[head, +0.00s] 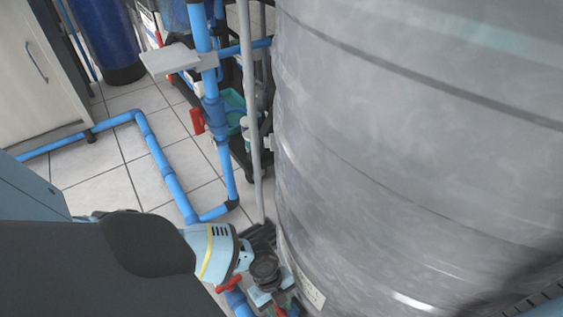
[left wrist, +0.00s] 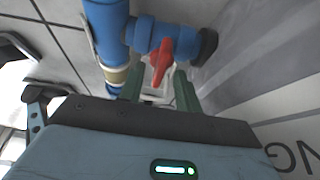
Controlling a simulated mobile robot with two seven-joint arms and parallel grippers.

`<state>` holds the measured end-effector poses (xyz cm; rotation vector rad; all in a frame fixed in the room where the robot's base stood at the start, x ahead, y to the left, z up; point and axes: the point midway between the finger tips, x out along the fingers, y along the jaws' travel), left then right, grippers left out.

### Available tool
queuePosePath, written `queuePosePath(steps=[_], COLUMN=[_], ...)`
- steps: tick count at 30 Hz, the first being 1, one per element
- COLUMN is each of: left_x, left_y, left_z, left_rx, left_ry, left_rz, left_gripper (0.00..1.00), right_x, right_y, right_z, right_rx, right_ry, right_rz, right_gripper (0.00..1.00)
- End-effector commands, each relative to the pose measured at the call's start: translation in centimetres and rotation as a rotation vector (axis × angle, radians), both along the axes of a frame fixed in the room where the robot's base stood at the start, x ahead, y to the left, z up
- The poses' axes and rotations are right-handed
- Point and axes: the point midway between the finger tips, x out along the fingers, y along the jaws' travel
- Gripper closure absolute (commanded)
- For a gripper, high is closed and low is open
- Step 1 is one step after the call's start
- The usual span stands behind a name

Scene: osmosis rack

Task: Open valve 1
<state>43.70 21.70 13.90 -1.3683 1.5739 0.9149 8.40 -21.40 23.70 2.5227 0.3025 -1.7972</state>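In the left wrist view, a valve with a red lever handle (left wrist: 161,62) sits on a blue valve body (left wrist: 150,36) beside the grey tank wall. The handle's narrow end points down toward my left gripper (left wrist: 158,84). The gripper's two green fingers are apart, one on each side of the handle's lower end, with gaps visible. In the head view, my left wrist reaches the foot of the tank, where red handle parts (head: 229,284) show beside it; the fingertips are hard to make out. No valve number is legible. My right gripper is not in view.
The large grey tank (head: 420,130) fills the right side. Blue pipes (head: 160,160) run along the tiled floor, and a vertical grey pipe (head: 252,120) stands close to the tank. A cabinet (head: 35,75) is at the far left. Some tiled floor (head: 100,195) is clear.

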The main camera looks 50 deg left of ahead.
Motion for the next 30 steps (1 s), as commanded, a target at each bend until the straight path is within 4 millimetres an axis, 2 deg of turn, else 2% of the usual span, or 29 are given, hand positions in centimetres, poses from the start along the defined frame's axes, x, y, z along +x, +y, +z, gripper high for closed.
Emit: queuePosePath(steps=[4, 13, 14, 21, 30], left_x=[0.0, 0.0, 0.0, 0.0, -0.1], left_y=[-0.4, -0.5, -0.5, -0.5, -0.5], left_z=[-1.1, -1.2, -1.2, -1.2, -1.2], left_rx=[0.001, 0.001, 0.001, 0.001, 0.0], left_ry=[-0.001, -0.001, -0.001, -0.001, -0.001], left_rz=[0.0, -0.001, -0.001, 0.0, 0.013], left_gripper=[0.66, 0.66, 0.68, 0.99, 1.0], right_x=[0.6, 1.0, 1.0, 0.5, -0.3], right_y=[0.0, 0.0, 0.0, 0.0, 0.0], right_z=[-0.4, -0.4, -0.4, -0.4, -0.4], right_rx=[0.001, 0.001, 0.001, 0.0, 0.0], right_ry=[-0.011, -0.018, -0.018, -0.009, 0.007], right_rz=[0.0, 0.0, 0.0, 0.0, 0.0], right_gripper=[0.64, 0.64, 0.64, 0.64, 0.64])
